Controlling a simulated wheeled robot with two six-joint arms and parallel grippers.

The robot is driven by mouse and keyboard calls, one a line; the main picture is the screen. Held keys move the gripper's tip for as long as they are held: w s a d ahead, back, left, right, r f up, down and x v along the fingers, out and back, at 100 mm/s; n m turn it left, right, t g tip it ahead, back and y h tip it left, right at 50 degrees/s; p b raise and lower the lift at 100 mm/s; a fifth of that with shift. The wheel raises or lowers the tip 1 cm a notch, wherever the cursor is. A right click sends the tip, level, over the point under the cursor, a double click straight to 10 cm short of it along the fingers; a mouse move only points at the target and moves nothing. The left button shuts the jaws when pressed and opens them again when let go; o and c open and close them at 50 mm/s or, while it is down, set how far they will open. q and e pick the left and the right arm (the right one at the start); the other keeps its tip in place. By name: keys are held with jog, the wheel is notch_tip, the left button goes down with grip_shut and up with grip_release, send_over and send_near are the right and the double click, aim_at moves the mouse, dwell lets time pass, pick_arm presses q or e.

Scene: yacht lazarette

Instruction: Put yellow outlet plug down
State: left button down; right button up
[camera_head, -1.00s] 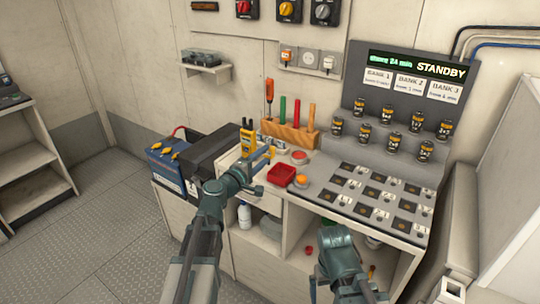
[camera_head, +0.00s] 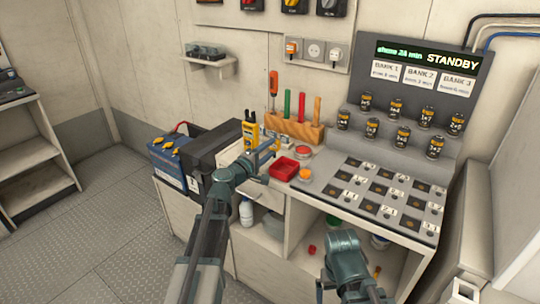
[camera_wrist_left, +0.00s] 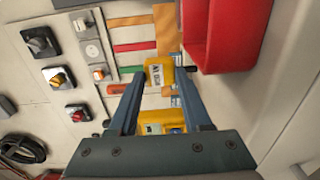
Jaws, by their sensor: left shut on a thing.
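My left gripper (camera_head: 270,148) is over the bench, behind the red tray and in front of the wooden tool rack. In the left wrist view its fingers (camera_wrist_left: 158,85) close on a small yellow block with a white label, the yellow outlet plug (camera_wrist_left: 160,74). In the head view the plug is mostly hidden by the fingers. A yellow tester (camera_head: 250,134) stands just left of the fingertips; a yellow body (camera_wrist_left: 160,122) also shows below the plug in the wrist view. My right gripper (camera_head: 343,262) hangs low before the open shelf; its fingers are not clear.
A red tray (camera_head: 284,168) and an orange button (camera_head: 305,174) are close to the left gripper. The wooden rack (camera_head: 293,125) holds upright tools. An outlet strip (camera_head: 314,50) is on the wall. Several labelled cells (camera_head: 372,128) stand on the stepped console at right.

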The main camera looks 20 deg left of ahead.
pick_arm(q)
jog(key=shift+r, duration=0.15)
jog(key=shift+f+b, duration=0.55)
jog(key=shift+f, duration=0.1)
jog(key=shift+c, duration=1.7)
grip_release()
jog(key=shift+r, duration=0.1)
jog(key=shift+r+p, duration=0.35)
jog(key=shift+p, duration=0.1)
jog(key=shift+r+p, duration=0.5)
jog(key=v, duration=1.2)
jog(key=shift+f, duration=0.35)
